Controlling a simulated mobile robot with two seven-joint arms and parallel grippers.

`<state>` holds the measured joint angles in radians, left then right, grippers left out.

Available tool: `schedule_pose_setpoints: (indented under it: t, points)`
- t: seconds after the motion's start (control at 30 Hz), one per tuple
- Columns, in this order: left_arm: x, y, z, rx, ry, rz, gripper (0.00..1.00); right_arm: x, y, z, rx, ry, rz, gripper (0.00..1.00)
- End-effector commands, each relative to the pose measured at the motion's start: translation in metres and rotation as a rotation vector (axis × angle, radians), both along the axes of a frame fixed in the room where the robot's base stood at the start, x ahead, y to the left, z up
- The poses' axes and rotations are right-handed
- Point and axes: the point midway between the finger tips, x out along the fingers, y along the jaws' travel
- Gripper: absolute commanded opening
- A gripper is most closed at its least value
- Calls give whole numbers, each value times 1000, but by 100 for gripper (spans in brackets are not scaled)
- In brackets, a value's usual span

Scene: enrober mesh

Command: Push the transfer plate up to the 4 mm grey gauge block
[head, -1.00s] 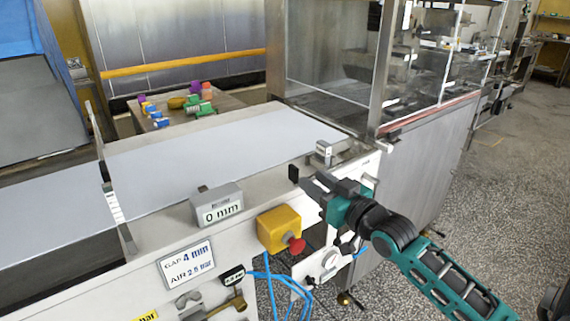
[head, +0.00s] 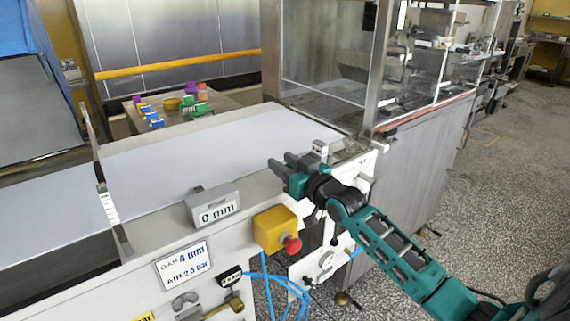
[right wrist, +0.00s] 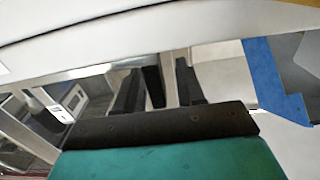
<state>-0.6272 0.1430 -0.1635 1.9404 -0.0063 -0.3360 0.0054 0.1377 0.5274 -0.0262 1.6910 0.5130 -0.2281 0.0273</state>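A small upright grey block (head: 319,149) stands on the machine's side rail; I cannot read its size, so I cannot tell if it is the 4 mm gauge block. I cannot clearly single out the transfer plate; its edge does not stand out by the belt. My right gripper (head: 277,164) is over the near side rail, left of the grey block, with its fingers apart and pointing left. In the right wrist view, its dark fingers (right wrist: 155,88) show nothing clearly held between them. My left gripper is out of view.
A white belt (head: 215,150) runs behind the rail. A grey readout box (head: 214,204) shows 0 mm; a sign (head: 184,266) reads gap 4 mm. A yellow box with red button (head: 275,232) sits below the gripper. A clear-walled cabinet (head: 330,60) stands behind at right.

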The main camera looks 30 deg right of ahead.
Motion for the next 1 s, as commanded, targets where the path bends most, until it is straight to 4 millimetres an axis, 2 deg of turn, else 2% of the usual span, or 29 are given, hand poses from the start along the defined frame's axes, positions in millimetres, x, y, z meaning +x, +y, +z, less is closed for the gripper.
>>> schedule_pose_setpoints:
  t: [0.07, 0.47, 1.0]
  points:
    - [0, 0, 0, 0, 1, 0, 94, 0, 0, 0, 0, 0, 0, 38]
    - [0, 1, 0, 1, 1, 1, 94, 0, 0, 0, 0, 0, 0, 1]
    - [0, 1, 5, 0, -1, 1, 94, 1, -11, 0, -1, 0, -1, 0]
